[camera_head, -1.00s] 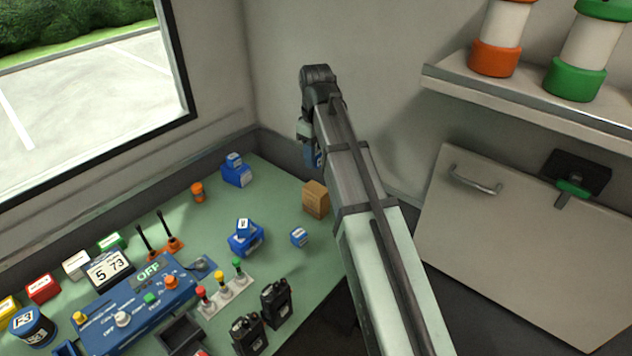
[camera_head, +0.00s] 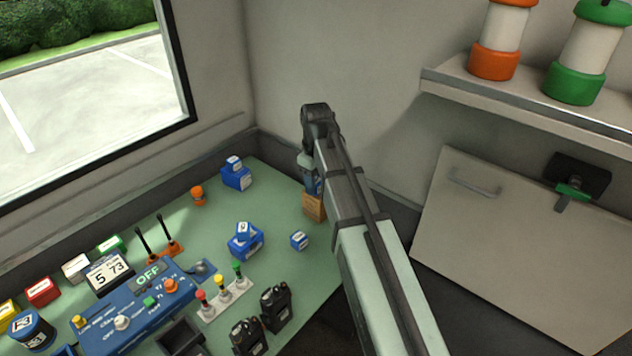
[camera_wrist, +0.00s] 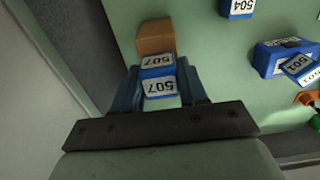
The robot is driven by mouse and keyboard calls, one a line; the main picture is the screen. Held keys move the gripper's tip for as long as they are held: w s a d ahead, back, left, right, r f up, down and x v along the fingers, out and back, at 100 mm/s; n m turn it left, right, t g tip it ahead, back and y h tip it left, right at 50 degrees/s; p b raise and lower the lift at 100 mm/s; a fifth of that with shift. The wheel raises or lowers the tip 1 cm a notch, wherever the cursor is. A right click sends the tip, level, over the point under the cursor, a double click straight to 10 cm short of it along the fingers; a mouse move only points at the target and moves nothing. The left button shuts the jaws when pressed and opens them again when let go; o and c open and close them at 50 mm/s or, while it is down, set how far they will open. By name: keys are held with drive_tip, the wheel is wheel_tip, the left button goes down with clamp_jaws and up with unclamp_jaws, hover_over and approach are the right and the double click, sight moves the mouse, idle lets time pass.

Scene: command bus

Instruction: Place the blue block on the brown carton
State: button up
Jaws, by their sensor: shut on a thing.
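The blue block (camera_wrist: 158,72), with 507 on its white label faces, is held between the fingers of my gripper (camera_wrist: 160,80). The brown carton (camera_wrist: 155,38) shows just beyond the block in the wrist view. The block overlaps the carton's near edge there, and I cannot tell if they touch. In the head view the carton (camera_head: 314,208) stands near the right edge of the green desk, its top covered by my gripper (camera_head: 312,186). The held block is not clearly seen in the head view.
A small blue block labelled 504 (camera_wrist: 238,8) sits beside the carton. A blue box (camera_head: 246,247) with a block on top stands left of it, another blue box (camera_head: 237,181) farther back. Radios (camera_head: 276,306) and a control panel (camera_head: 140,305) fill the front. A wall rises behind.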

drive_tip(key=shift+f, duration=0.15)
drive_tip(key=o, duration=1.1)
drive_tip(key=shift+c, duration=0.2)
wheel_tip(320, 180, up, 12)
